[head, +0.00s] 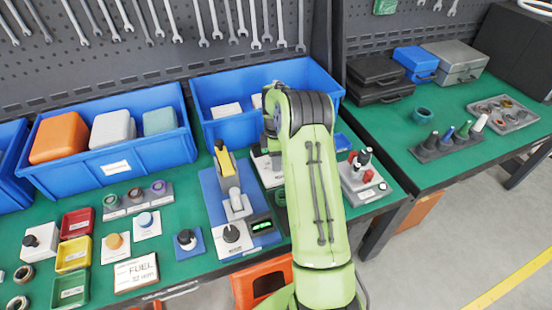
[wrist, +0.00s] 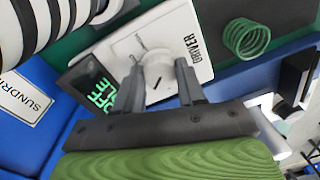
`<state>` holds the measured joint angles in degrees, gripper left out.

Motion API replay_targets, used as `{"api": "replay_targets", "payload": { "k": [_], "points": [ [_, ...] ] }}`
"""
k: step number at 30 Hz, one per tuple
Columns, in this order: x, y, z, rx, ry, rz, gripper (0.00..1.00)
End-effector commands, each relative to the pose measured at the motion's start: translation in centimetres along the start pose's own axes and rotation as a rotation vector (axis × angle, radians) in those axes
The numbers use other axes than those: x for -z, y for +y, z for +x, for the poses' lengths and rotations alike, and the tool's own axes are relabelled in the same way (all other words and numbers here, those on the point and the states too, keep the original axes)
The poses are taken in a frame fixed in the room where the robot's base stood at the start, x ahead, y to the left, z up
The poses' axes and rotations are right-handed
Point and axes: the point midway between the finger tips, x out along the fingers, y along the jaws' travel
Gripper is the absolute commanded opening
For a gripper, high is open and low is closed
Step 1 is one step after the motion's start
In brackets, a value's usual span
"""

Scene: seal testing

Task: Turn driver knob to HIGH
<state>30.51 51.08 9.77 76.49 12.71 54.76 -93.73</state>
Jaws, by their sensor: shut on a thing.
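The driver knob (wrist: 158,68) is a round white knob on a white plate (wrist: 196,32) lettered DRIVER, in the wrist view. My gripper (wrist: 160,78) has its two grey fingers on either side of the knob and is shut on it. A dark tick mark shows on the plate beside the knob. The knob's setting cannot be read. A black display (wrist: 98,92) with green lettering, the top word seemingly OFF, adjoins the plate. In the head view, my green arm hides the gripper and the knob; a white panel (head: 267,168) shows partly beside the arm.
A green coil (wrist: 246,38) stands near the plate. Blue bins (head: 110,165) line the back of the green bench. A blue fixture (head: 215,205) with a yellow-handled clamp is left of my arm. A module with red and black knobs (head: 362,180) is on the right.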

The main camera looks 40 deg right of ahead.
Motion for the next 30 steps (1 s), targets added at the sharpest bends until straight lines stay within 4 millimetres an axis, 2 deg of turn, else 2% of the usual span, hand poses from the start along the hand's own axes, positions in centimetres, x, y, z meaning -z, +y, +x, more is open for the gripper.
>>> {"api": "replay_targets", "payload": {
  "k": [8,14,30],
  "points": [
    [-0.01,0.01,-0.08,0.000,0.002,0.039,0.09],
    [0.01,-0.01,-0.14,0.000,0.007,0.146,0.09],
    [-0.06,-0.02,-0.15,-0.001,0.030,0.641,0.09]
  ]
}}
